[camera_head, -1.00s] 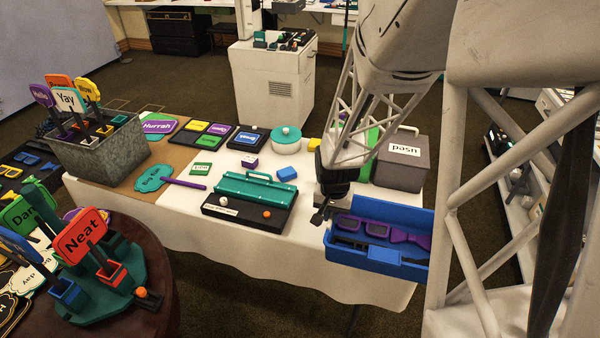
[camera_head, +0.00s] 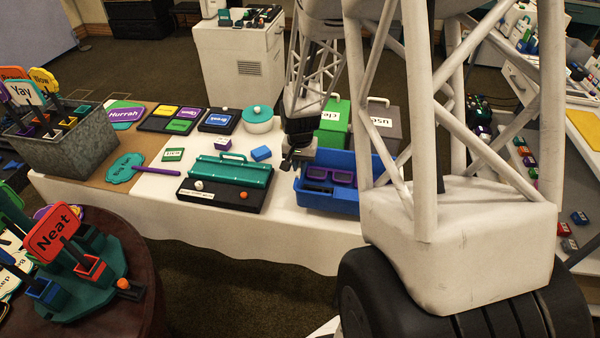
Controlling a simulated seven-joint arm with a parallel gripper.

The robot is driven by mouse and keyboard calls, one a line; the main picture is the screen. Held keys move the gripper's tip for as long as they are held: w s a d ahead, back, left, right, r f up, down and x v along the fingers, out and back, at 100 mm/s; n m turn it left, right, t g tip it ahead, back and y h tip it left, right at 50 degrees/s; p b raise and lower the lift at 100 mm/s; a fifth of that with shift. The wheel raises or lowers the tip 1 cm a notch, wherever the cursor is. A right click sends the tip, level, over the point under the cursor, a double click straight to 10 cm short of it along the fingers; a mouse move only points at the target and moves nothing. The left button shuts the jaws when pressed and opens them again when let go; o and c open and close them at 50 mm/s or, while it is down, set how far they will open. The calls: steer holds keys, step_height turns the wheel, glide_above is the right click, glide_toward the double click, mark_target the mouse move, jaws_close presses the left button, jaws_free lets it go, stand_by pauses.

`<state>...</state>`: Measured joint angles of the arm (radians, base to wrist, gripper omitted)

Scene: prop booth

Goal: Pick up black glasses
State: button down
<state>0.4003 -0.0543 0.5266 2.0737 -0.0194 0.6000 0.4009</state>
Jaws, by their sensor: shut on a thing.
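My gripper (camera_head: 288,163) hangs at the left end of the blue tray (camera_head: 330,202), with its fingers pointing down. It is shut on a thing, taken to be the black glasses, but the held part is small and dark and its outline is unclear. Black eyewear (camera_head: 318,173) shows at the left end of the tray, close beside the gripper. Whether it touches the fingers or rests on the tray cannot be told. Purple glasses (camera_head: 345,177) lie in the tray to its right. My arm hides the tray's right part.
A metal bin (camera_head: 60,140) of signs stands at left.

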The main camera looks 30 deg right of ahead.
stand_by(0.3)
steer(key=shift+f, duration=1.9)
steer(key=c, duration=1.2)
jaws_free()
steer(key=shift+o, duration=0.2)
step_height(320, 180, up, 12)
steer(key=shift+w+r, duration=0.1)
steer(key=shift+r, duration=0.05)
